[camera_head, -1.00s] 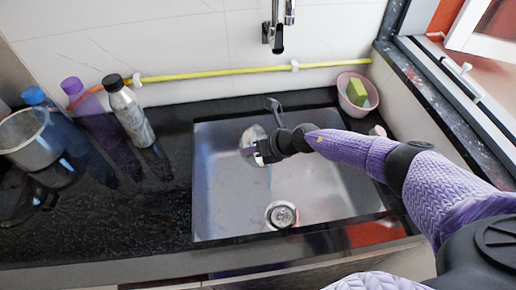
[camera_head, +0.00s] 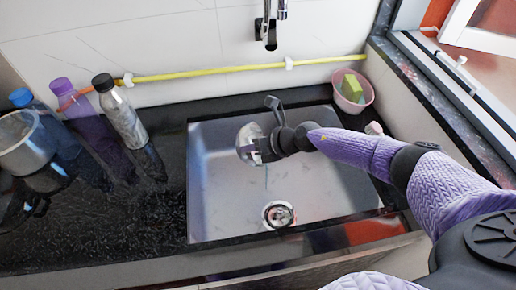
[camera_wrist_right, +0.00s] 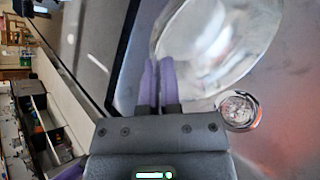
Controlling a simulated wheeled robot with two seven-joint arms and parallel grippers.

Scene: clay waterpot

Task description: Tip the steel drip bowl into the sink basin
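The steel drip bowl (camera_head: 246,138) is held over the sink basin (camera_head: 217,205), tipped steeply onto its side. In the right wrist view the bowl (camera_wrist_right: 225,40) shows large and shiny, with its rim between the fingers. My right gripper (camera_head: 260,150) is shut on the bowl's rim; its purple fingertips (camera_wrist_right: 155,70) are close together in the wrist view. A faint thin line hangs below the bowl in the head view; I cannot tell whether it is water. My left gripper is out of view.
The drain (camera_head: 279,214) lies in the basin floor, below the bowl. The faucet (camera_head: 268,30) hangs behind. A pink tub (camera_head: 352,103) with a green sponge stands at the back right.

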